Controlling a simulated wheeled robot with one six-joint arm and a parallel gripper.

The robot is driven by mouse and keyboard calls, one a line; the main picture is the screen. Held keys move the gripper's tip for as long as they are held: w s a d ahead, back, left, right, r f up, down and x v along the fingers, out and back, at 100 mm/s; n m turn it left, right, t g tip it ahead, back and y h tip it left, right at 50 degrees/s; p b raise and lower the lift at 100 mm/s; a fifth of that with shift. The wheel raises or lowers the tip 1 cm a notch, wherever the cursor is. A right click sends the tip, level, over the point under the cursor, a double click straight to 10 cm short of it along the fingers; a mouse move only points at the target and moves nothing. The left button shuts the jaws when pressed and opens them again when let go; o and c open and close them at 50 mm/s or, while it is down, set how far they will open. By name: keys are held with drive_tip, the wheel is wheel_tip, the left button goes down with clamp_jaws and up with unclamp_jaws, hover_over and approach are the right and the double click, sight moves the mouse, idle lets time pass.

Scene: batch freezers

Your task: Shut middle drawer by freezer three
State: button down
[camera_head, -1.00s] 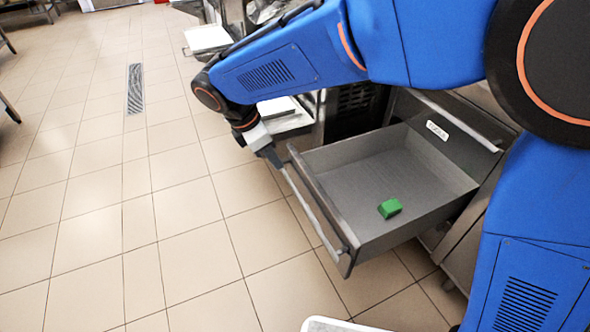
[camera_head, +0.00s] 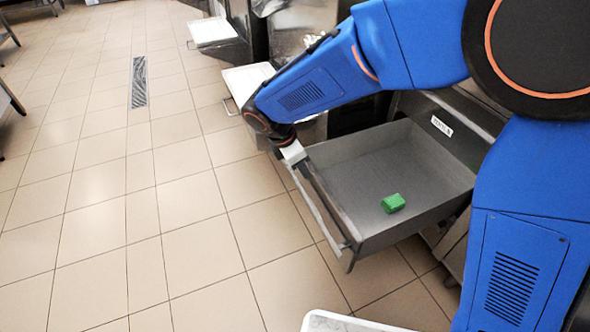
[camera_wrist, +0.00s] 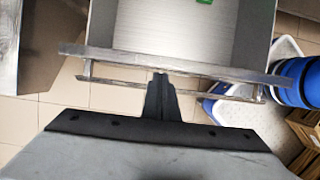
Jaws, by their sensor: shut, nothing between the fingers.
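The open grey drawer (camera_head: 350,218) is pulled out from the steel unit in the head view, with a small green block (camera_head: 393,203) lying inside. A bar handle (camera_head: 318,207) runs along its front. My gripper (camera_head: 303,172) is at the far end of the drawer front. In the wrist view my gripper (camera_wrist: 160,82) is shut and empty, its fingertips at the middle of the handle bar (camera_wrist: 180,84) and the drawer's front edge (camera_wrist: 170,62); whether they touch cannot be told. The green block is partly cut off at the top (camera_wrist: 204,1).
A label (camera_head: 441,126) is on the unit's face above the drawer. White trays or shelves (camera_head: 248,82) stick out farther along the row. The tiled floor (camera_head: 150,230) to the left is clear, with a drain grate (camera_head: 138,82).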

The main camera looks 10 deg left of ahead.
drive_tip(key=shift+w+d, duration=0.15)
drive_tip(key=shift+d, duration=0.1)
drive_tip(key=w+d, duration=1.2)
drive_tip(key=d, duration=0.4)
drive_tip(key=w+d, duration=1.3)
drive_tip(key=d, duration=0.3)
drive_tip(key=shift+w+d, duration=0.15)
drive_tip(key=shift+d, duration=0.05)
drive_tip(key=shift+a, duration=0.1)
